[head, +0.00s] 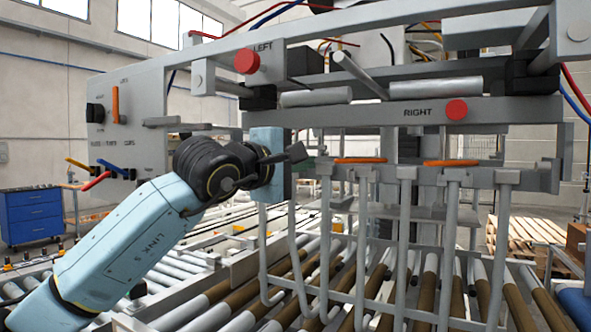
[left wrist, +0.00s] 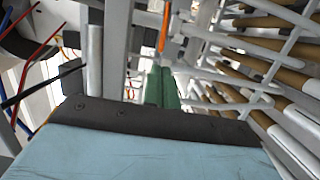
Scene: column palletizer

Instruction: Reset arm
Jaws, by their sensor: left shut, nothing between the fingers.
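My left arm reaches in from the left in the head view, with its light blue wrist block in front of the palletizer's grey frame (head: 485,108). My left gripper (head: 307,166) is mostly hidden behind that block; only a bit of green shows beside it. In the left wrist view, the two green fingers of the left gripper (left wrist: 161,85) are together, with nothing between them. They point toward the frame and its hanging tines (head: 405,240); whether they touch anything cannot be told. My right gripper is not in view.
Red buttons marked LEFT (head: 246,61) and RIGHT (head: 456,109) sit on the frame. A grey control panel (head: 125,120) with coloured levers stands left, close to my arm. Orange handles (head: 360,160) line the tine bar. A roller conveyor (head: 215,300) runs below. A blue drawer cabinet (head: 31,214) stands far left.

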